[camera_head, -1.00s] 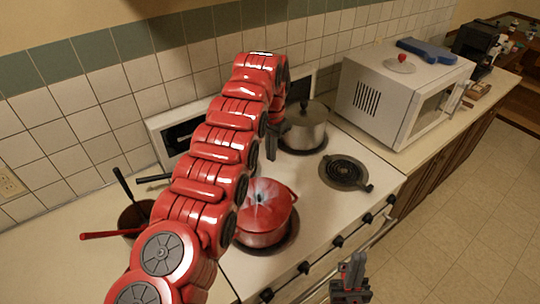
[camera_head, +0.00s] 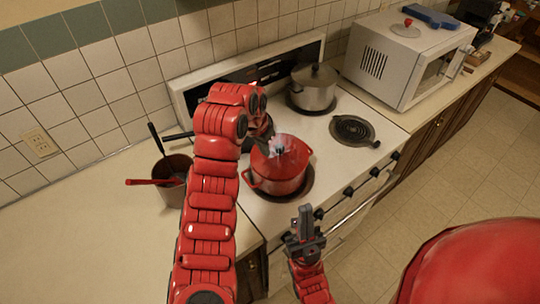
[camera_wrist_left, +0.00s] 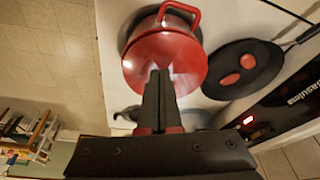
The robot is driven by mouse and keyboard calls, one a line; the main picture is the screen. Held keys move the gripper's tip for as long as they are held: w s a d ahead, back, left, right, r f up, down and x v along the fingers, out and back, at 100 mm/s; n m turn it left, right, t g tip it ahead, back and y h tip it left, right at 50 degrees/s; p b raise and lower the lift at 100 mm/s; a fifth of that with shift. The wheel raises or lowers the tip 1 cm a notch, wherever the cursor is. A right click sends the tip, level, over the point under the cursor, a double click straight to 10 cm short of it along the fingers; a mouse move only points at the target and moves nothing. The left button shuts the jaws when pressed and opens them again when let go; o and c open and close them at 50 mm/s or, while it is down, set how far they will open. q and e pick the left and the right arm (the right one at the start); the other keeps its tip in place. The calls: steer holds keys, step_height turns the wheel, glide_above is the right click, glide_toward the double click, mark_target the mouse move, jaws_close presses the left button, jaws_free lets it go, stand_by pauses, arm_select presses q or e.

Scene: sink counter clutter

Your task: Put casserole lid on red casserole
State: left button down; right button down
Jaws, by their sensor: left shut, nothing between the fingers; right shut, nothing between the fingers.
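The red casserole (camera_head: 277,172) sits on the front left burner. A whitish patch with a small dark spot shows at its top; I cannot tell what it is. It also shows in the left wrist view (camera_wrist_left: 165,60). A pale round lid with a red knob (camera_head: 405,31) lies on top of the microwave. My left gripper (camera_head: 253,144) is shut and empty, beside the back left of the casserole in the head view; in the left wrist view its fingertips (camera_wrist_left: 159,74) overlap the casserole. My right gripper (camera_head: 305,215) is shut and empty, in front of the stove.
A steel pot (camera_head: 313,92) stands on the back burner. A dark pan (camera_wrist_left: 243,68) lies near the casserole. A brown pot with utensils (camera_head: 172,178) stands left of the stove. The microwave (camera_head: 400,65) is at the right, with a blue object (camera_head: 433,17) on it.

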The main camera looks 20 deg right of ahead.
mark_target(277, 158)
arm_select(q)
steer(key=b+x, duration=0.4)
steer(key=x, duration=0.2)
steer(key=shift+s+a+b, duration=0.1)
steer(key=shift+b, duration=0.2)
steer(key=shift+d+f, duration=0.25)
steer(key=shift+p+x, duration=0.75)
steer(key=shift+p, duration=0.25)
steer(key=shift+w+d, duration=0.2)
steer(key=shift+w, duration=0.25)
steer(key=shift+w+d+p, duration=0.25)
steer(key=shift+d+p, duration=0.25)
steer(key=shift+w+d+f+p, duration=0.1)
steer(key=shift+w+d+p, duration=0.2)
steer(key=shift+w+d, duration=0.4)
steer(key=shift+d, duration=0.1)
steer(key=shift+f, duration=0.1)
